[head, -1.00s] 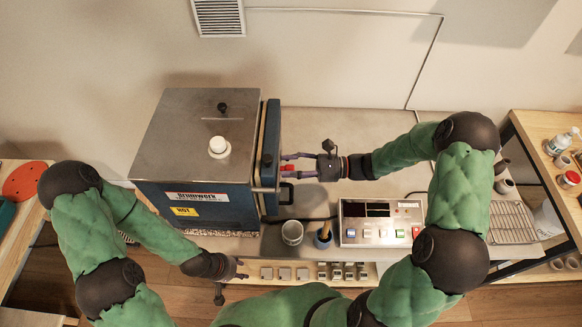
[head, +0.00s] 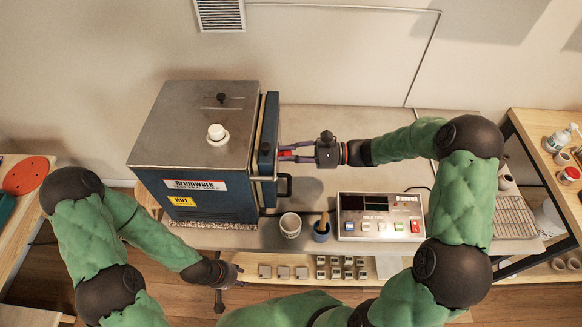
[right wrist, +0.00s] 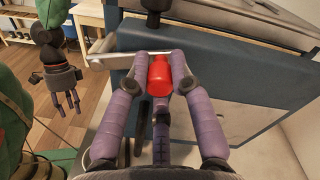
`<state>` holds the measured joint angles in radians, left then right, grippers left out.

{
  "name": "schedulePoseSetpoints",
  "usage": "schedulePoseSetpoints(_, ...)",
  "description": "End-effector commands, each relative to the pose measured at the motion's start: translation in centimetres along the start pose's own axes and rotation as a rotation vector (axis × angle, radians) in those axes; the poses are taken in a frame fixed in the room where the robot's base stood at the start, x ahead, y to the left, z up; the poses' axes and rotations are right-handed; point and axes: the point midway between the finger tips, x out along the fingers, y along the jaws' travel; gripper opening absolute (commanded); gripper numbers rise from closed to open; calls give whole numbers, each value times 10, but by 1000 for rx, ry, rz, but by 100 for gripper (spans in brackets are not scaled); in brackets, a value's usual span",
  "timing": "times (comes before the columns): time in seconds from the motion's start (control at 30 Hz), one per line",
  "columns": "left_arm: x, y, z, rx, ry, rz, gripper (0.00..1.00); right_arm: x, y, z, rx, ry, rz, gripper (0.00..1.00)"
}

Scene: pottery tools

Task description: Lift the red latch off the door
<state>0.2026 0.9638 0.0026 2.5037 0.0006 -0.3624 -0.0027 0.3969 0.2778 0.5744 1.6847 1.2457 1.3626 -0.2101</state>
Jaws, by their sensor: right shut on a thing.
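The kiln (head: 195,150) is a blue box with a steel top, and its door (head: 268,150) is the blue slab on its right side. The red latch (right wrist: 159,76) is a small red cylinder at the door, seen between the fingers in the right wrist view. It shows as a small red patch in the head view (head: 285,154). My right gripper (head: 287,152) is shut on the red latch at the door face; I cannot tell whether the latch still touches the door. My left gripper (head: 240,276) is low, in front of the kiln; its jaw opening is unclear.
A black door handle (head: 285,187) juts out just below the latch. A white cup (head: 290,225), a dark pot with a tool (head: 321,230) and a control box (head: 381,217) stand along the front edge. The bench behind my right arm is clear.

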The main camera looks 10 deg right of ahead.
Motion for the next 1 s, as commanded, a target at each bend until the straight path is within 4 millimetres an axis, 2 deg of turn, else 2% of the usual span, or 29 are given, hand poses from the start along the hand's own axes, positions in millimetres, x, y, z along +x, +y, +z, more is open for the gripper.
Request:
schedulePoseSetpoints(0.03, 8, -3, 0, 0, 0, 0, 40, 1, -2, -1, -46, 1, 2, 0)
schedulePoseSetpoints(0.4, 44, -16, -2, 0, 1, 0, 40, 2, -10, 19, -398, 16, 10, 0)
schedulePoseSetpoints(1.0, 126, -45, -5, 0, 1, 0, 40, 3, -2, 54, -919, 41, 21, 0)
